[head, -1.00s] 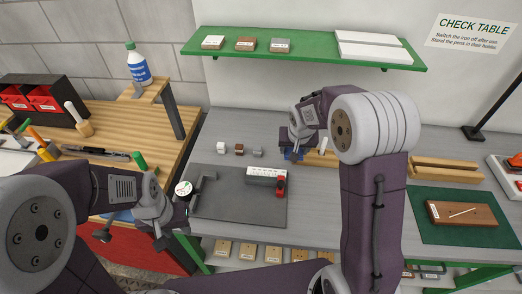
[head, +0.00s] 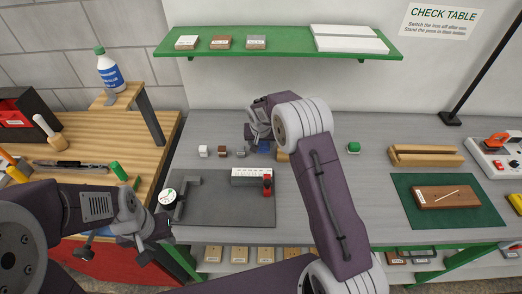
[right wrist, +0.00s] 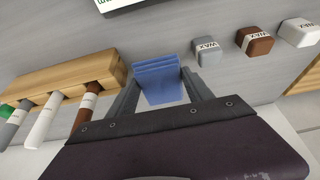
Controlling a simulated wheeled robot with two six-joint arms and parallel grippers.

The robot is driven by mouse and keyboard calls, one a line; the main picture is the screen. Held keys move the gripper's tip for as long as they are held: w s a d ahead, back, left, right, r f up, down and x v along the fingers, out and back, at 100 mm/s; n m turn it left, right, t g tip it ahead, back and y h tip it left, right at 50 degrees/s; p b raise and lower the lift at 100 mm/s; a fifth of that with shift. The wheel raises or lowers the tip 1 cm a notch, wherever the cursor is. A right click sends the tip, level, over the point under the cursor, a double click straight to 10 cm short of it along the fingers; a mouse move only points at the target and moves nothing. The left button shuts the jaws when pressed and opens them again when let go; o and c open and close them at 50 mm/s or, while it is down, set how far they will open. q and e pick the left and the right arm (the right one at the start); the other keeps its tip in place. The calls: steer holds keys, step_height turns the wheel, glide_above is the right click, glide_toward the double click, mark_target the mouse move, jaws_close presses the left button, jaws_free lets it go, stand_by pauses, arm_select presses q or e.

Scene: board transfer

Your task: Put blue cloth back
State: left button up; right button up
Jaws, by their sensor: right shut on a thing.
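The blue cloth (right wrist: 160,80) is folded and sits between the fingers of my right gripper (right wrist: 158,88) in the right wrist view. In the head view a small bit of blue cloth (head: 264,148) shows below my right gripper (head: 262,138), at the back of the grey table. I cannot tell whether the cloth touches the table. My left gripper (head: 118,250) is over the left side, near the edge of the wooden bench; its finger gap is unclear.
Small wax blocks (head: 222,151) stand left of the cloth. A wooden pen holder (right wrist: 62,82) is on its other side. A dark mat (head: 220,212) bears a white block (head: 250,176). A green shelf (head: 290,52) hangs above. A green mat (head: 470,215) lies right.

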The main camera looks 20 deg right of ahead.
mark_target(261, 147)
step_height(261, 147, down, 3)
steer(key=shift+s+f, duration=0.1)
steer(key=shift+f, duration=0.55)
steer(key=o, duration=1.2)
steer(key=shift+a+r, duration=0.1)
steer(key=shift+r, duration=0.35)
steer(key=v, duration=1.1)
steer(key=s+f+n+g, duration=0.1)
steer(key=s, duration=0.8)
steer(key=s+d+f+n+g+y, duration=0.1)
steer(key=s, duration=0.7)
steer(key=s+f+n+g, duration=0.1)
steer(key=s, duration=0.8)
steer(key=shift+s+d+f+b, duration=0.2)
steer(key=shift+s+f+b, duration=0.05)
steer(key=shift+s+b, duration=0.15)
steer(key=shift+s, duration=0.1)
